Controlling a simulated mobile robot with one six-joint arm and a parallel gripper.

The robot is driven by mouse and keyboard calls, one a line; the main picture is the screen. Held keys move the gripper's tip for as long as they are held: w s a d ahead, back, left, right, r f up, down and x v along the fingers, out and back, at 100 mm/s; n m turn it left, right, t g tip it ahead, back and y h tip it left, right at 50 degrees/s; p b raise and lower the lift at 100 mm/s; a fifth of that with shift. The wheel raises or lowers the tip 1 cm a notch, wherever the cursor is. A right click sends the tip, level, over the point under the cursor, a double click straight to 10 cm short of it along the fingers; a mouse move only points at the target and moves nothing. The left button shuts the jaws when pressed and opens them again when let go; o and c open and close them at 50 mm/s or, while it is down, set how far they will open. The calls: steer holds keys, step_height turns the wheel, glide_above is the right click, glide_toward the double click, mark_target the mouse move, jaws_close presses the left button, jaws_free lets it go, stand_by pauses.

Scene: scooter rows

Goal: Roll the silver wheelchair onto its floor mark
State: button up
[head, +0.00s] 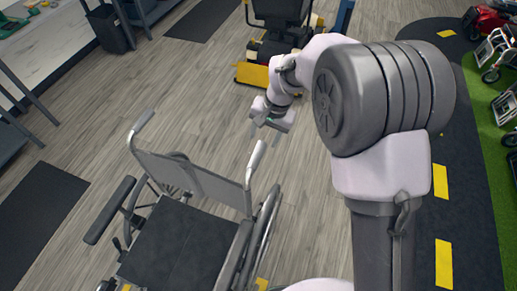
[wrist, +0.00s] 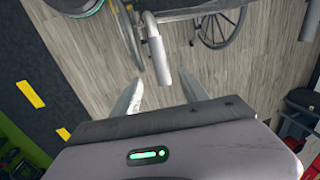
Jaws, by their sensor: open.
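The silver wheelchair (head: 186,235) stands at the lower left of the head view, with a dark seat and grey push handles toward the far side. My gripper (head: 264,138) is open just beyond its right push handle (head: 256,160). In the wrist view, that handle (wrist: 156,48) lies between the two spread fingers in the picture, with no clear contact. The other handle (wrist: 309,18) shows at the upper right there. Yellow floor patches (head: 262,284) show beside the wheels at the bottom edge. The chair hides most of the floor beneath it, so the mark's full outline cannot be seen.
A yellow-and-black scooter (head: 265,72) stands beyond my gripper. A dark lane with yellow dashes (head: 440,180) and green turf (head: 485,130) with parked vehicles lie right. A dark mat (head: 38,215) lies left. Wood floor (head: 190,90) beyond the chair is clear.

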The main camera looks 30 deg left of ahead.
mark_target(258, 154)
steer(key=f, duration=0.3)
steer(key=a+f+b, duration=0.1)
steer(key=f, duration=0.3)
steer(key=a+f+b, duration=0.1)
steer(key=f, duration=0.3)
steer(key=shift+w+a+f, duration=0.1)
steer(key=shift+a+f, duration=0.05)
steer(key=shift+f, duration=0.1)
jaws_close()
stand_by(0.8)
